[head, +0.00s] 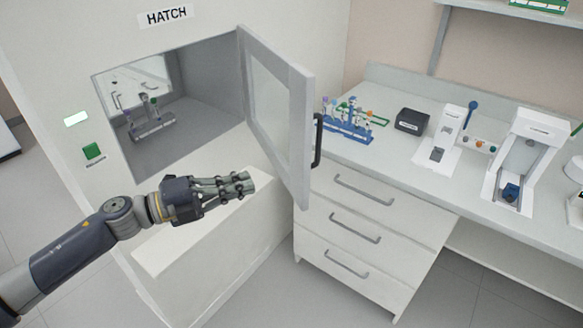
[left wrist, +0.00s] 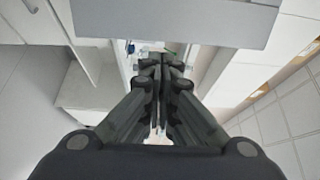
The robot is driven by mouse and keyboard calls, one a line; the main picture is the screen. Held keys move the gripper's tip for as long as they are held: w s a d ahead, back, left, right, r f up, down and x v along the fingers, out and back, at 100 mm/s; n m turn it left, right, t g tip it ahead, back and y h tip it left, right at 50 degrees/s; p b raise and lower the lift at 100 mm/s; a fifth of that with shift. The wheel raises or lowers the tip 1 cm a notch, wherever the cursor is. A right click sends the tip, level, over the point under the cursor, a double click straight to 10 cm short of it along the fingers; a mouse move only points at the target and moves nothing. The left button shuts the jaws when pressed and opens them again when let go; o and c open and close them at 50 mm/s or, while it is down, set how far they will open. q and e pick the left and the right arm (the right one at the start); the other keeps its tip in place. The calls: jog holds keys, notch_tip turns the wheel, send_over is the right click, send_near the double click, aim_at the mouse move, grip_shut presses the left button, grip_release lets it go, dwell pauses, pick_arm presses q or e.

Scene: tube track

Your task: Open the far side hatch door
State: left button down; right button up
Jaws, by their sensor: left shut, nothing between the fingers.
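The hatch (head: 185,148) is a box-shaped opening in a white cabinet. Its near door (head: 297,130), with a window and a dark handle (head: 318,140), stands swung open to the right. At the back of the hatch a pale panel with a glass-like area (head: 132,82) shows, which looks like the far side; whether it is open or shut I cannot tell. A tube rack (head: 153,130) stands inside the hatch. My left gripper (head: 248,183) is shut and empty, in front of and below the opening, left of the open door. It also shows shut in the left wrist view (left wrist: 165,62). My right gripper is not in view.
A green button (head: 93,151) and a lit green indicator (head: 76,119) are on the cabinet left of the opening. The bench on the right holds a blue tube rack (head: 347,125), a black box (head: 412,121) and white devices (head: 522,155). Drawers (head: 355,225) are below it.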

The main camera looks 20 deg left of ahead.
pick_arm(q)
jog(key=p+x, duration=0.4)
jog(key=x, duration=0.7)
jog(key=shift+w+d+p, duration=0.3)
jog(key=shift+p, duration=0.1)
jog(key=shift+w, duration=0.1)
